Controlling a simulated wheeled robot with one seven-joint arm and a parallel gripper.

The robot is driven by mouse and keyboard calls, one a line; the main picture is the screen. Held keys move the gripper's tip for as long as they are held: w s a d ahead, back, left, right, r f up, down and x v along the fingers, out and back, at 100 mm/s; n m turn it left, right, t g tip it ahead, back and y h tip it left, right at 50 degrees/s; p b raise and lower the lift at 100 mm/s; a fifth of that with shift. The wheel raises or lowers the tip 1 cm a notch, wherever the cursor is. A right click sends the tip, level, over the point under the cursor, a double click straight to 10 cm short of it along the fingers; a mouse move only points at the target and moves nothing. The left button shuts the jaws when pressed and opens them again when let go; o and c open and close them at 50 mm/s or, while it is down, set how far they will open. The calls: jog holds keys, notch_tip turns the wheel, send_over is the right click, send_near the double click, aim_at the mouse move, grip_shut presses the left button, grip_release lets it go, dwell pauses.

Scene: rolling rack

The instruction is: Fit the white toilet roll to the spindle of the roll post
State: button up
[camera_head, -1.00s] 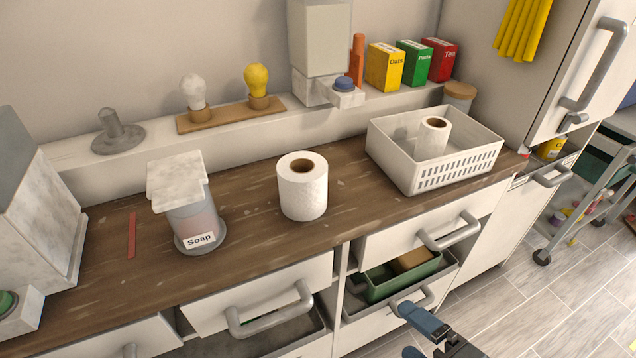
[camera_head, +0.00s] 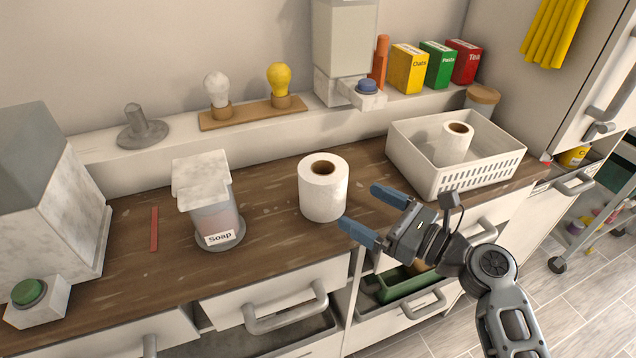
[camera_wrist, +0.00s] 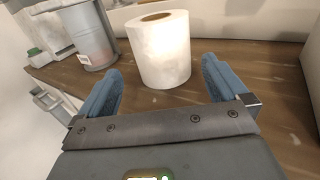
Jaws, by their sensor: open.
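A white toilet roll (camera_head: 323,188) stands upright on the wooden counter, its brown core facing up. It also shows in the wrist view (camera_wrist: 158,50), ahead of and between my fingertips. My gripper (camera_head: 360,208) is open and empty, with blue fingers, just to the right of this roll and apart from it. A second white roll (camera_head: 455,145) stands in the white basket at the right. A grey post with a short spindle on a round base (camera_head: 142,128) stands on the back ledge at the left, with nothing on the spindle.
A soap dispenser (camera_head: 212,205) stands left of the roll, and a red strip (camera_head: 154,230) lies beyond it. The white basket (camera_head: 470,178) is at the right. Bulbs on a wooden stand (camera_head: 252,113) are on the ledge. Drawers below the counter (camera_head: 270,310) stand open.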

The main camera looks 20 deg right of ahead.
aim_at(335, 192)
jog(key=x, duration=0.2)
jog(key=shift+w+a, duration=0.2)
jog(key=shift+w, duration=0.1)
jog(key=shift+p+x, duration=0.55)
jog(key=shift+x, duration=2)
jog(key=shift+d+f, duration=0.1)
jog(key=shift+f, duration=0.05)
jog(key=c, duration=0.7)
